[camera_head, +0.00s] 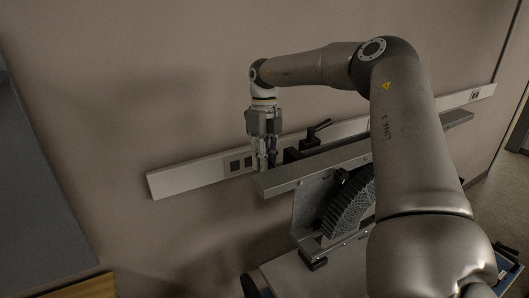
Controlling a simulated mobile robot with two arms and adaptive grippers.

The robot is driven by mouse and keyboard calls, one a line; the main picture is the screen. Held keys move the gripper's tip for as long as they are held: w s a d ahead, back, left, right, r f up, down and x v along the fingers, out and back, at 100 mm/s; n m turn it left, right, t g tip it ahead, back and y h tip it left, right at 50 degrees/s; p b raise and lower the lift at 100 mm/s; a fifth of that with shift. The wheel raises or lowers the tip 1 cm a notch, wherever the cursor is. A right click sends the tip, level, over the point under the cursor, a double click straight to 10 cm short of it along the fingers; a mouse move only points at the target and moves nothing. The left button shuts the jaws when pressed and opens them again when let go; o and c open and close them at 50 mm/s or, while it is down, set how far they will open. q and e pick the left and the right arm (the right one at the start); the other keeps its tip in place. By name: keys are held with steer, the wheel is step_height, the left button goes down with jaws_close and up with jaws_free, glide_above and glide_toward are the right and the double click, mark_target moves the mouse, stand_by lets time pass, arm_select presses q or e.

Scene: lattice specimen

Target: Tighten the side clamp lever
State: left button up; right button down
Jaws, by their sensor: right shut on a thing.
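My right gripper (263,162) points down at the left end of a grey metal beam (320,165). Its fingers are close together and shut on a small part there, which seems to be the side clamp lever; the fingers hide most of it. A black lever handle (320,127) stands up on a black clamp farther right behind the beam. A black block (292,155) sits just right of the fingers. A dark ribbed, curved lattice specimen (349,211) is below the beam, partly hidden by my right arm. My left gripper is out of view.
A pale wall rail with dark sockets (190,180) runs along the wall close behind the gripper. A grey bench top (292,280) lies under the fixture. My right arm covers the right side of the fixture. Open space lies left of the gripper.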

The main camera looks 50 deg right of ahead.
steer(key=shift+w+f+g+y, duration=0.15)
steer(key=shift+f+g+y, duration=0.35)
steer(key=shift+g, duration=0.7)
steer(key=shift+f, duration=0.2)
steer(key=c, duration=1.7)
jaws_free()
step_height(320, 180, up, 10)
steer(key=shift+f, duration=0.1)
